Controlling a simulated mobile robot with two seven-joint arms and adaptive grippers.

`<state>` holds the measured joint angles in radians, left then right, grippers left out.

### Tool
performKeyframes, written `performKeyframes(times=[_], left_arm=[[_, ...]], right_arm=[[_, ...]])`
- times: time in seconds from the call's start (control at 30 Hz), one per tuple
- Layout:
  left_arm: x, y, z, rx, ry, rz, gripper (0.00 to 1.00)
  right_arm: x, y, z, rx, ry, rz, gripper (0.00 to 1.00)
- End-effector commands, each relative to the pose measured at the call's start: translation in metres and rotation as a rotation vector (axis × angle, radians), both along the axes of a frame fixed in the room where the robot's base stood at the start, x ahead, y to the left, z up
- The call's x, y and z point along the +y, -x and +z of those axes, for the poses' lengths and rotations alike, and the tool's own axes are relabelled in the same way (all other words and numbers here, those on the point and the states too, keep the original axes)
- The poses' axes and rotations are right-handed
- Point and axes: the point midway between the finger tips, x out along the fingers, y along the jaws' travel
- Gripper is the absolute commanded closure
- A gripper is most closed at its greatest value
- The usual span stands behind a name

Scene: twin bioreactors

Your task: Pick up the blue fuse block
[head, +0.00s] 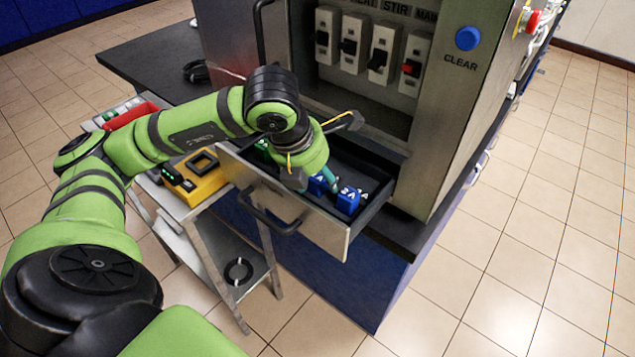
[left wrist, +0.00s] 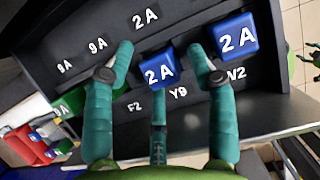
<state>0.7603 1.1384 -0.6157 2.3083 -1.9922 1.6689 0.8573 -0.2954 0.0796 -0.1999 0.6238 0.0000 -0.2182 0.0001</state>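Two blue fuse blocks marked "2A" sit in the open drawer (head: 376,222). One blue fuse block (left wrist: 157,70) lies between the spread fingers of my left gripper (left wrist: 160,54), with a gap on both sides. The other blue block (left wrist: 237,38) is to its right, outside the right finger. In the head view, the blocks show as a left one (head: 318,186) and a right one (head: 348,201). My left gripper (head: 322,180) reaches down into the drawer, open, and partly hides its contents.
A green block (left wrist: 68,105) lies at the left in the drawer. The cabinet with switches (head: 370,50) and a blue CLEAR button (head: 468,38) rises behind. A cart with a yellow device (head: 196,178) stands left of the drawer. The floor at right is clear.

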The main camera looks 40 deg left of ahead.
Motion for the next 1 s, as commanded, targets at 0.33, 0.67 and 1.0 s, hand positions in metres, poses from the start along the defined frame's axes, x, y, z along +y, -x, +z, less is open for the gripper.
performKeyframes(times=[0.33, 0.67, 1.0], left_arm=[[-0.001, 0.000, 0.000, 0.000, 0.003, -0.003, 0.94], [-0.002, -0.001, 0.011, -0.005, 0.006, -0.005, 0.94], [-0.039, 0.002, 0.063, -0.007, 0.007, -0.015, 0.94]], right_arm=[[-0.001, 0.003, 0.000, 0.006, 0.001, 0.000, 0.43], [-0.001, 0.007, -0.003, 0.012, 0.002, 0.000, 0.43], [-0.002, 0.007, -0.009, 0.013, 0.003, 0.001, 0.43]])
